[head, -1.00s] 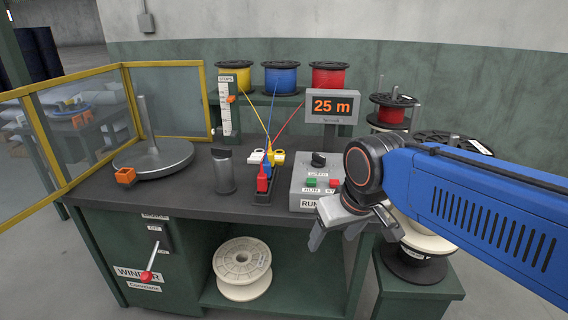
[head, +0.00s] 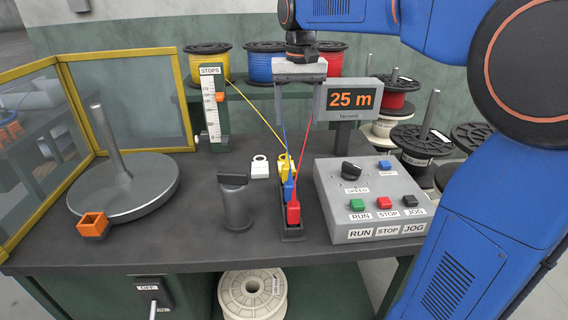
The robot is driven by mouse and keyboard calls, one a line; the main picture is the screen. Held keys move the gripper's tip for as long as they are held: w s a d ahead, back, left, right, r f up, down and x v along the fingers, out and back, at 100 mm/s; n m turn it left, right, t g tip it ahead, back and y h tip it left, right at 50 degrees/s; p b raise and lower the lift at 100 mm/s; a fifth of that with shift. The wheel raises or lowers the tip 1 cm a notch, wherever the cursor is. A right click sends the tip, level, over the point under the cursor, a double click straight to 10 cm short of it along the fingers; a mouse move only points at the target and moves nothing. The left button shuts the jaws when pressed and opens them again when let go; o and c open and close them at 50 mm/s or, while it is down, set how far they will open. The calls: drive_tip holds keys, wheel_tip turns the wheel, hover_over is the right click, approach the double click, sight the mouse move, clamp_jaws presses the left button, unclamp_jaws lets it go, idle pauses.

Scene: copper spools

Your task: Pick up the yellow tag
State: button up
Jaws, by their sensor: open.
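The yellow tag (head: 284,158) lies on the bench, its ringed end showing just behind a yellow wire end. The rest of it is hidden or hard to separate from that yellow piece. A white tag (head: 260,167) with a hole lies just left of it. A dark holder (head: 292,234) in front carries the yellow, blue (head: 289,188) and red (head: 293,213) wire ends in a row. My gripper (head: 301,108) is open and empty, pointing down above and behind the tags, in front of the spools. Its fingers are apart from the tag.
The control box (head: 372,205) stands right of the holder, and the 25 m display (head: 348,100) rises behind it. A grey canister (head: 236,205) is at the left front. Taut blue and red wires cross near my fingers. The stops gauge (head: 212,108) stands behind left.

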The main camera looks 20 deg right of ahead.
drive_tip(key=w+a, duration=0.1)
drive_tip(key=w, duration=0.3)
approach(287, 160)
drive_tip(key=s+f, duration=0.1)
drive_tip(key=f, duration=0.1)
drive_tip(key=s+a+f, duration=0.1)
drive_tip(key=f, duration=0.1)
drive_tip(key=s+f, duration=0.2)
drive_tip(key=f, duration=0.1)
drive_tip(key=shift+a, duration=0.25)
drive_tip(key=c, duration=1.1)
drive_tip(key=shift+r, duration=0.15)
